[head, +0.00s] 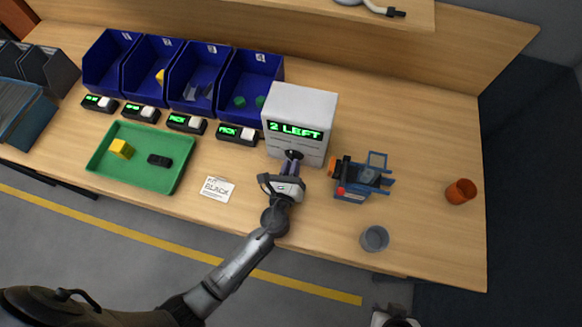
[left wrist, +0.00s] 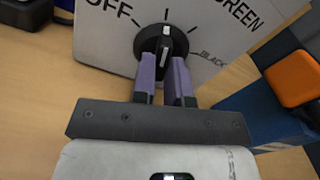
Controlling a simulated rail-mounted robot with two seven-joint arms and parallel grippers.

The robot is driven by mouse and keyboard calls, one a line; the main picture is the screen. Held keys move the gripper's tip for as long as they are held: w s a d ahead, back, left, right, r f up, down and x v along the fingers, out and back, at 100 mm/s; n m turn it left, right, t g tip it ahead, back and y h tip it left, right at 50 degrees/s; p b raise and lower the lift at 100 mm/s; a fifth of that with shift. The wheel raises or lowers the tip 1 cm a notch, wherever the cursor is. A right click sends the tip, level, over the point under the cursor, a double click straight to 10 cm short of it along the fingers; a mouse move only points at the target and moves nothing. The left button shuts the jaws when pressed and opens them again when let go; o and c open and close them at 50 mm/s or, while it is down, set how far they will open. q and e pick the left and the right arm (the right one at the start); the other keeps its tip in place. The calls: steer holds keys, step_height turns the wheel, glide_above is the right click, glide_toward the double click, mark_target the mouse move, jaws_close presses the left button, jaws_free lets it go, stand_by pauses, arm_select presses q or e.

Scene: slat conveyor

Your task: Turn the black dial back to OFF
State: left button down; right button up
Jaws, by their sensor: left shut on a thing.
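The black dial (head: 294,154) is on the front of a pale box (head: 303,104) whose green display reads "2 LEFT". In the left wrist view the dial (left wrist: 164,44) has a white mark pointing straight up to a tick, between OFF at the left and GREEN at the upper right; BLACK is lower right. My left gripper (head: 290,168) has its purple fingers (left wrist: 166,72) on either side of the dial's grip, shut on it. The fingers hide the dial's lower part. My right gripper (head: 394,317) seems to show only partly at the bottom edge; its fingers are unclear.
A blue device (head: 362,180) with orange and red parts stands close right of the box. A grey cup (head: 374,238) and orange cup (head: 461,191) are further right. A green tray (head: 182,174), a card (head: 217,189) and blue bins (head: 250,80) lie left.

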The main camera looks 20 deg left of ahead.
arm_select(q)
steer(key=n+b, duration=0.2)
steer(key=n, duration=0.2)
steer(key=shift+d+n, duration=0.1)
steer(key=shift+n, duration=0.2)
steer(key=shift+r+n+b, duration=0.15)
steer(key=shift+n+b, duration=1.2)
steer(key=shift+n, duration=1.15)
steer(key=c, duration=1.1)
jaws_free()
steer(key=shift+c, duration=0.2)
